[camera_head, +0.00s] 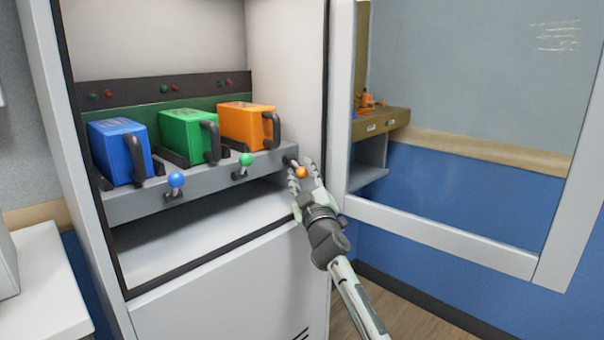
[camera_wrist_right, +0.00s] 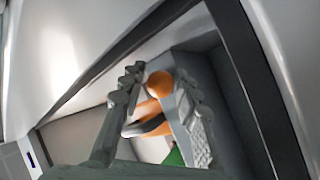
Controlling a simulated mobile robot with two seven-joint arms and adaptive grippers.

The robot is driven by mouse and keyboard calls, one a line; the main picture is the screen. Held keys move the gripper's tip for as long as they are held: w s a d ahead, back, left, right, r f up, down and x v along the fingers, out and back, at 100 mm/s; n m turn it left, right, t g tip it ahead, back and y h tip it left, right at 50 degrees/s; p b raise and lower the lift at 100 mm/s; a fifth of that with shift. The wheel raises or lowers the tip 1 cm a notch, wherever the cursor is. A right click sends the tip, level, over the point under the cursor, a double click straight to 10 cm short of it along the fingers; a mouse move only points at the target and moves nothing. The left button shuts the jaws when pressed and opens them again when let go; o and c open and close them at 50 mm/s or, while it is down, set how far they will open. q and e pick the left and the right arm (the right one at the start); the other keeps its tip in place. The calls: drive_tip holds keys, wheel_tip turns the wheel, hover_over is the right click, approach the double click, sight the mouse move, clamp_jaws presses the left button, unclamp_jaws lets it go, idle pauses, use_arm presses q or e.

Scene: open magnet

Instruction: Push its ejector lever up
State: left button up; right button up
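Three modules with black handles sit on a grey shelf (camera_head: 205,187) in the cabinet: a blue module (camera_head: 122,150), a green module (camera_head: 188,136) and an orange module (camera_head: 246,124). Ball-tipped levers stick out in front: a blue-ball lever (camera_head: 176,180), a green-ball lever (camera_head: 246,160) and an orange-ball lever (camera_head: 301,173). My right gripper (camera_head: 303,172) is at the orange ball. In the right wrist view, my fingers (camera_wrist_right: 160,88) are apart, with the orange ball (camera_wrist_right: 160,84) between them, close to the right finger. Whether they touch it is unclear. My left gripper is not in view.
The cabinet's right wall (camera_head: 286,75) and front frame are close to my right gripper. A glazed door (camera_head: 450,240) stands open at right. Free space lies below the shelf. A white counter (camera_head: 45,285) is at lower left.

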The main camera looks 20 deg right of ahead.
clamp_jaws()
